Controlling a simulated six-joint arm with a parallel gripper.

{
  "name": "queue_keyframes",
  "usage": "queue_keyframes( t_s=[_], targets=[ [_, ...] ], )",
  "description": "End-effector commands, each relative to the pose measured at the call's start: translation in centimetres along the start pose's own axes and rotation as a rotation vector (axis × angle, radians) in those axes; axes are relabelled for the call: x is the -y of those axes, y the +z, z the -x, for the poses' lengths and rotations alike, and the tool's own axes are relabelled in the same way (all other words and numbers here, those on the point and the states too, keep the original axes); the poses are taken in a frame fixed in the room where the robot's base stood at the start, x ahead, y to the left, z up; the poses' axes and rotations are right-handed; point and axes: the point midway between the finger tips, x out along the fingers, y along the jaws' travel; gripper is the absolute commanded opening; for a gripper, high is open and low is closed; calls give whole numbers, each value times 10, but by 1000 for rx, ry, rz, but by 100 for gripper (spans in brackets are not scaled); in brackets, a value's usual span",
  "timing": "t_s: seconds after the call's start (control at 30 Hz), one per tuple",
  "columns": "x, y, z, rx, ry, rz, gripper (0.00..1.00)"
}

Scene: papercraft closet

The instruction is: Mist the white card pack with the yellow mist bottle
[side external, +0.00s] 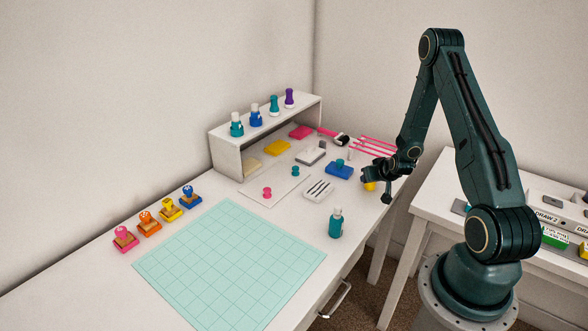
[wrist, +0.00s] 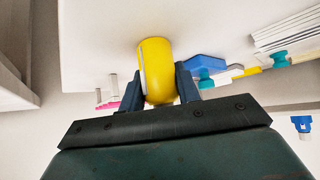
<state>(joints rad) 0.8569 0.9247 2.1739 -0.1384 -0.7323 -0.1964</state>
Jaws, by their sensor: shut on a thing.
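My gripper (side external: 372,179) is low over the right end of the white table, near its edge. In the wrist view its fingers (wrist: 160,88) are shut on the yellow mist bottle (wrist: 155,62), one on each side. Only a little of the yellow bottle (side external: 369,187) shows below the gripper in the side view. I cannot tell whether it touches the table. A white block with a grey top (side external: 311,155), which may be the white card pack, lies left of my gripper, behind the blue block. The bottle's nozzle is not clear.
A blue block with a teal knob (side external: 339,170) lies just left of my gripper. A white slotted tray (side external: 318,190), a teal bottle (side external: 336,223) and a pink rack (side external: 376,146) stand nearby. A white shelf (side external: 230,153) is farther left. The green mat (side external: 225,265) is clear.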

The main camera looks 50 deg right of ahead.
Motion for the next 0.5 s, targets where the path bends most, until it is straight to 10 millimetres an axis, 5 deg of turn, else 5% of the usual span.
queue_keyframes(
  t_s=[0.5],
  targets=[
    [0,-14,13,-2,0,0,10]
  ],
)
